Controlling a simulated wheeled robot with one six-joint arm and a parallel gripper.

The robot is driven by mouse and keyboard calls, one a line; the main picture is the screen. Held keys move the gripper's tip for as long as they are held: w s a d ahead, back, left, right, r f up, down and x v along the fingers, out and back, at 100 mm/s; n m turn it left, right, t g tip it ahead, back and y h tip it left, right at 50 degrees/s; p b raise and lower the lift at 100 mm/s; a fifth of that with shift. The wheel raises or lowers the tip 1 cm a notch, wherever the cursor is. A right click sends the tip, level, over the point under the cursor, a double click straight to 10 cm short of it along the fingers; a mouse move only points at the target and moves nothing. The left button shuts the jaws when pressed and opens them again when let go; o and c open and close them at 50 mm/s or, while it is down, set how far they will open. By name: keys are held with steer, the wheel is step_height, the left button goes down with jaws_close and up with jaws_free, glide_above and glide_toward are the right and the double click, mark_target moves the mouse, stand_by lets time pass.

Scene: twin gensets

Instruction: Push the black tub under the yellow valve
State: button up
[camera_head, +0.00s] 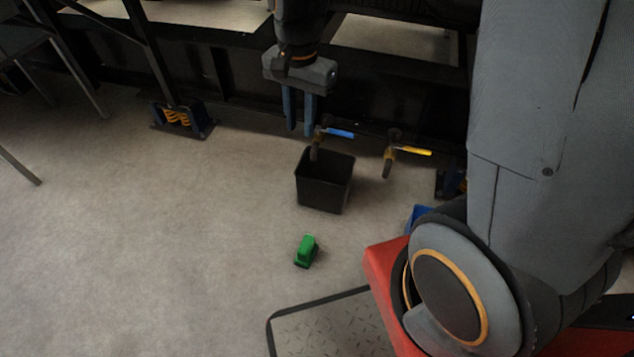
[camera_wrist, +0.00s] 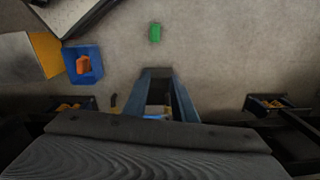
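The black tub (camera_head: 323,190) stands upright and open on the floor in the head view, below the blue-handled valve (camera_head: 338,133). The yellow valve (camera_head: 414,151) is to the right of the tub, with bare floor below its spout. My gripper (camera_head: 300,130) points down behind and a little left of the tub, fingers apart with nothing seen between them, and appears not to touch it. In the wrist view, the blue fingers (camera_wrist: 158,95) are at the centre. A dark edge spans between them there; I cannot tell whether it is the tub.
A green object (camera_head: 306,251) lies on the floor in front of the tub. A blue bin (camera_wrist: 97,62) holding an orange object stands off to one side. A dark frame with spring mounts (camera_head: 182,118) runs behind.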

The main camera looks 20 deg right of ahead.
mark_target(319, 182)
steer(key=w+d+f+m+b, duration=0.2)
steer(key=w+f+m+b, duration=0.1)
steer(key=f, duration=1)
steer(key=w+d+f+m+b, duration=0.3)
steer(key=w+f+m, duration=0.2)
steer(key=f, duration=0.8)
steer(key=w+d+f+m+b, duration=0.3)
steer(key=f+m, duration=0.4)
steer(key=f, duration=0.7)
steer(key=shift+w+m, duration=0.4)
steer(key=shift+w, duration=0.3)
steer(key=shift+f+m, duration=0.3)
steer(key=shift+f, duration=0.25)
steer(key=shift+f, duration=0.15)
step_height(319, 182, down, 8)
steer(key=b, duration=0.3)
steer(key=shift+r+b, duration=0.25)
steer(key=shift+b, duration=0.05)
jaws_close()
